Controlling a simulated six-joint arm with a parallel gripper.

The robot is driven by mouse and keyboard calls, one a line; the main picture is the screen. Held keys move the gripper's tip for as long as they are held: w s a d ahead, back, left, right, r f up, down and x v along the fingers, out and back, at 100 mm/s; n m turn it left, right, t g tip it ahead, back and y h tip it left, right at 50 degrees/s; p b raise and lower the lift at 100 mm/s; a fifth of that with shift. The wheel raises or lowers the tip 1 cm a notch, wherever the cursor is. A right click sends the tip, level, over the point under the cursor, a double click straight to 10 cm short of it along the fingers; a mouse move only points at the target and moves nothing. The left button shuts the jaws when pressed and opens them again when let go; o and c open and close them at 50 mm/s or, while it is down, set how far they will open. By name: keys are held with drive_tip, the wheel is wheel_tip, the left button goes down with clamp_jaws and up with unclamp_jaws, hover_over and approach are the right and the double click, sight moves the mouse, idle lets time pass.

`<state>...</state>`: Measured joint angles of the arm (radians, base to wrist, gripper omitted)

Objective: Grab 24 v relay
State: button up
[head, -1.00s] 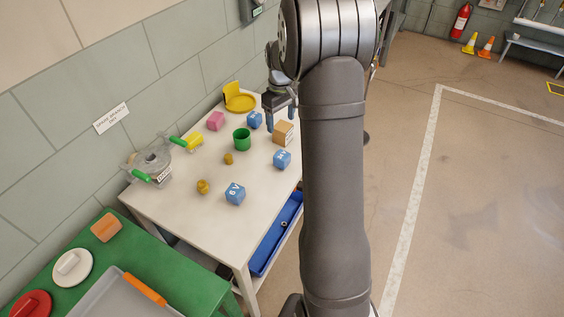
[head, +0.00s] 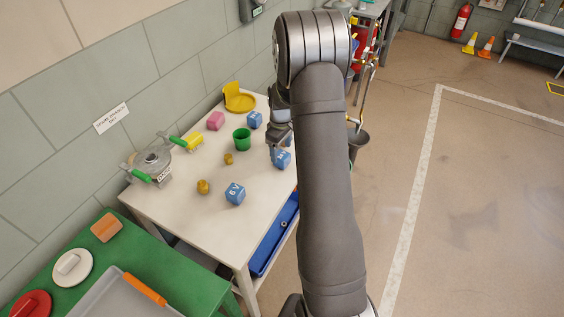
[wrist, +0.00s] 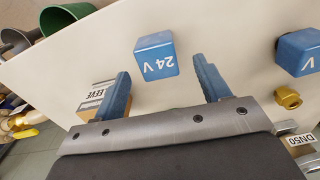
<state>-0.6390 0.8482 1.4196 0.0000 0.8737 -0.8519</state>
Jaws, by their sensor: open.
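The 24 V relay is a blue cube (head: 283,161) near the right edge of the white table, partly hidden by my gripper in the head view. In the wrist view its white "24 V" marking (wrist: 156,56) reads tilted and nearly upside down. My gripper (head: 277,148) is above and close to this cube. In the wrist view my gripper (wrist: 160,68) is open and empty, with the cube between and slightly beyond its two blue fingertips. I cannot tell the remaining gap to it.
Another blue cube marked 6 V (head: 235,194) and a third blue cube (head: 254,120) stand on the white table (head: 185,225). A blue tray (head: 274,236) is below.

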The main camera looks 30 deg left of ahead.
sight(281, 155)
drive_tip(key=shift+w+f, duration=0.1)
drive_tip(key=shift+f, duration=2.6)
drive_tip(key=c, duration=1.1)
drive_tip(key=shift+r, duration=0.1)
